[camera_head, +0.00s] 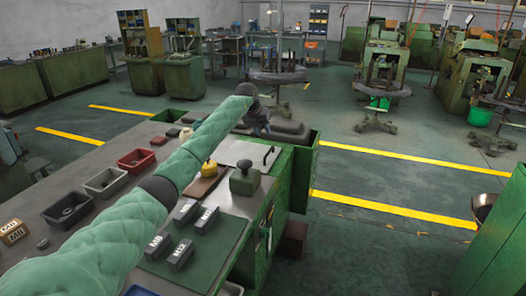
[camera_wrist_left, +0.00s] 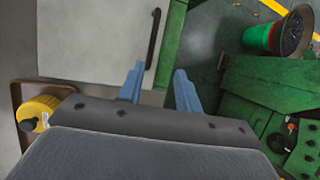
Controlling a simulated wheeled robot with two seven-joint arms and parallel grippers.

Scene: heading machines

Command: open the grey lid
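The grey lid (camera_head: 239,151) is a flat, pale plate lying shut in the green bench top. Its dark bar handle (camera_head: 268,157) stands near the right edge. In the left wrist view the lid (camera_wrist_left: 90,45) fills the upper left, and the handle (camera_wrist_left: 153,35) runs up and down near its right edge. My left gripper (camera_head: 258,125) is beyond the lid in the head view, partly hidden by my arm. In the wrist view the gripper (camera_wrist_left: 158,78) has two blue fingers apart with nothing between them; the handle's lower end is just beyond the left fingertip. My right gripper is not in view.
A yellow object (camera_head: 209,168) on a brown tray and a green block (camera_head: 244,179) stand near the lid. Several dark grey labelled blocks (camera_head: 186,212) and small bins (camera_head: 136,160) lie on the bench. Open floor (camera_head: 355,185) is to the right.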

